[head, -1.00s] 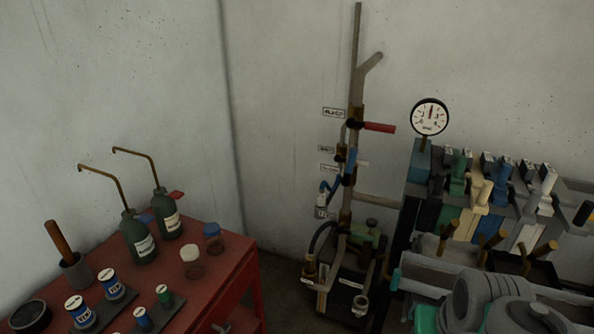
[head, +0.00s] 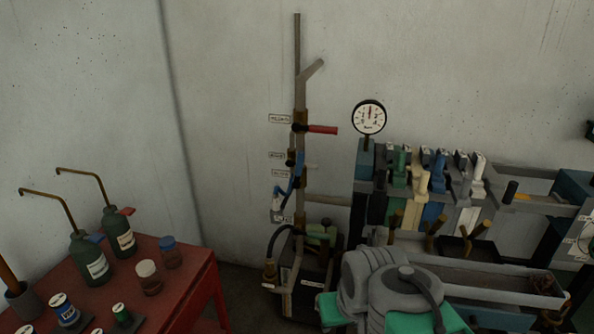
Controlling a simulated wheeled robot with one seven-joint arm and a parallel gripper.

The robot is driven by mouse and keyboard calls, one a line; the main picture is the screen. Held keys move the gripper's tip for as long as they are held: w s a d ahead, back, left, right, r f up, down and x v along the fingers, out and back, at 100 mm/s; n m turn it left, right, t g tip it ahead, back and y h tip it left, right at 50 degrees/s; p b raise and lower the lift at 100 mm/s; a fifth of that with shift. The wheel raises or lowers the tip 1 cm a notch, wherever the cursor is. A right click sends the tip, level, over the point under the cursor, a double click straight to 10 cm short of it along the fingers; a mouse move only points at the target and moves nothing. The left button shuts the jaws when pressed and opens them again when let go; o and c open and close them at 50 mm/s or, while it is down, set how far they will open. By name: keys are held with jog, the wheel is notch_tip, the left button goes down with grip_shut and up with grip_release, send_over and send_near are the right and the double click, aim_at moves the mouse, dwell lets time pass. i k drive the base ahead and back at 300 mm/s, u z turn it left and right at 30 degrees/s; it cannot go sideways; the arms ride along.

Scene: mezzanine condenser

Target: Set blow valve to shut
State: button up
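A vertical grey pipe (head: 298,60) stands against the wall near the corner and carries several lever valves. The top valve has a red lever (head: 322,129) pointing right, across the pipe; a small label (head: 280,119) is left of it. Below it a blue lever (head: 299,165) lies steeply slanted, close to the pipe's line. Labels (head: 276,155) beside these are too small to read, so I cannot tell which is the blow valve. My gripper is not in view.
A red table (head: 190,275) with bottles (head: 88,265) and jars stands at left. A round gauge (head: 369,117) is right of the pipe. A rack with coloured handles (head: 420,180) and a grey trough (head: 500,275) fill the right. Bulky grey rounded parts (head: 390,290) cover the lower middle.

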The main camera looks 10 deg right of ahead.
aim_at(296, 183)
jog(key=u, duration=0.05)
jog(key=k, duration=0.5)
jog(key=z, duration=0.45)
jog(key=i, duration=0.65)
jog(key=u, duration=1.35)
jog(key=i, duration=0.5)
jog(key=u, duration=0.05)
